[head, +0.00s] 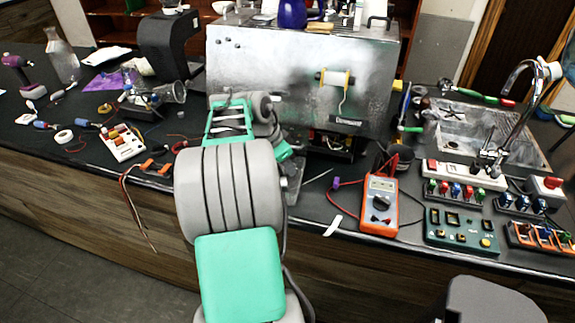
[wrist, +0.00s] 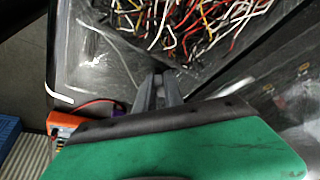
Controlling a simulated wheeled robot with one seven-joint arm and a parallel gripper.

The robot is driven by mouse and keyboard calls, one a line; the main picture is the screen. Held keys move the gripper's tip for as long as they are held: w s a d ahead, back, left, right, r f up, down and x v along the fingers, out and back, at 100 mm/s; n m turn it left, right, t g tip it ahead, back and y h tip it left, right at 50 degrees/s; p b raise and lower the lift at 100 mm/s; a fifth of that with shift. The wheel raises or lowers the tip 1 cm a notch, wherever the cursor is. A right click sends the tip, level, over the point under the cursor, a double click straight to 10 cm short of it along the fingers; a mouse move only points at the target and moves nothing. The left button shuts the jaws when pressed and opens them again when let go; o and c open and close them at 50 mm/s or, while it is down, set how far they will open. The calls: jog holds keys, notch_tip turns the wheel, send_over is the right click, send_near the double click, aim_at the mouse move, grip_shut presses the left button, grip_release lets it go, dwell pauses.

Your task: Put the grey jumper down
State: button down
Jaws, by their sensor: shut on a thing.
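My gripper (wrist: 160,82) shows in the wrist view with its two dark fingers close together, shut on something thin. A thin grey wire (wrist: 126,66), which looks like the grey jumper, runs from beside the fingertips up to the left. The exact place where the fingers hold it is too small to make out. In the head view my own arm hides the gripper. A thin grey line (head: 318,176) shows on the black counter just right of my arm; I cannot tell for sure that it is the same jumper.
The metal brewer (head: 285,75) stands behind my arm. Many coloured wires (wrist: 190,25) lie ahead of the fingers. An orange multimeter (head: 379,204) with a red lead and a green switch panel (head: 461,231) are to the right. A white strip (head: 333,226) lies near the counter's front edge.

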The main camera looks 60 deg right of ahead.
jog(key=shift+f, duration=0.15)
jog(key=shift+f+b, duration=0.2)
jog(key=shift+b, duration=0.1)
jog(key=c, duration=1.5)
grip_release()
jog(key=shift+r, duration=0.1)
jog(key=shift+o, duration=0.2)
jog(key=shift+r, duration=0.1)
